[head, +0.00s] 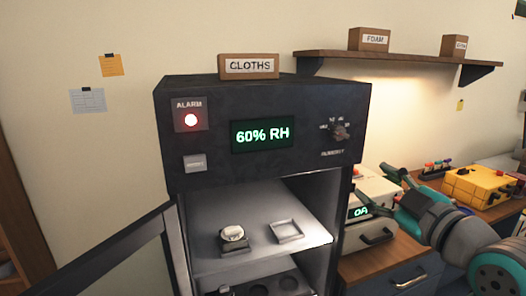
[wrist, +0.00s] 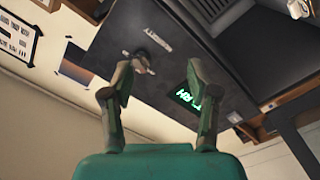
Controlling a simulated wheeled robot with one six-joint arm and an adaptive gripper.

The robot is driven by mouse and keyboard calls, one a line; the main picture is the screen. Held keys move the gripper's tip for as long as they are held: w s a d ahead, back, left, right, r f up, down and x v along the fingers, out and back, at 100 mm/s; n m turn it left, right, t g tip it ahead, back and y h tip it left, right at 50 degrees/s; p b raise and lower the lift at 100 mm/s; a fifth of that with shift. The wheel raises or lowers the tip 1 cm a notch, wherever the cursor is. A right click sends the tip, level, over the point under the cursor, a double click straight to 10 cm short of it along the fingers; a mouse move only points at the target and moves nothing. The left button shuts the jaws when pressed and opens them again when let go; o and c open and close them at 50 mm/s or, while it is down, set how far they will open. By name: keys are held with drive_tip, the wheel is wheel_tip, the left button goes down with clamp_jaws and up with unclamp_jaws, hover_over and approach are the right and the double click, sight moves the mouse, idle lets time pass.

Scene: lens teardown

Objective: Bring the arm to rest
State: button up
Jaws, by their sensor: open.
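My gripper (head: 384,188) is at the right of the head view, beside the dark cabinet (head: 215,150). Its green fingers are spread apart with nothing between them. In the wrist view my gripper (wrist: 158,82) is open and empty. The cabinet's knob (wrist: 142,62) and part of its green display (wrist: 190,97) show beyond the fingers there. My arm reaches in from the right edge.
The cabinet's glass door (head: 115,262) stands open at the left. Its shelf (head: 265,255) holds a small round item (head: 233,234) and a square tray (head: 287,231). A light boxed device (head: 378,187) and a yellow case (head: 478,187) stand on the bench at the right.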

drive_tip(key=s+f+m+h, duration=0.3)
drive_tip(key=f+m, duration=0.3)
drive_tip(key=f, duration=1.4)
drive_tip(key=s+a+f+m+g+h, duration=0.15)
drive_tip(key=s+f+m, duration=0.25)
drive_tip(key=s+f, duration=1.05)
drive_tip(key=s, duration=0.6)
drive_tip(key=s+a+f+m, duration=0.1)
drive_tip(key=s+f, duration=0.2)
drive_tip(key=s, duration=0.7)
drive_tip(key=s+a+f+m+g, duration=0.1)
drive_tip(key=s+f, duration=0.2)
drive_tip(key=s, duration=0.7)
drive_tip(key=shift+a, duration=0.25)
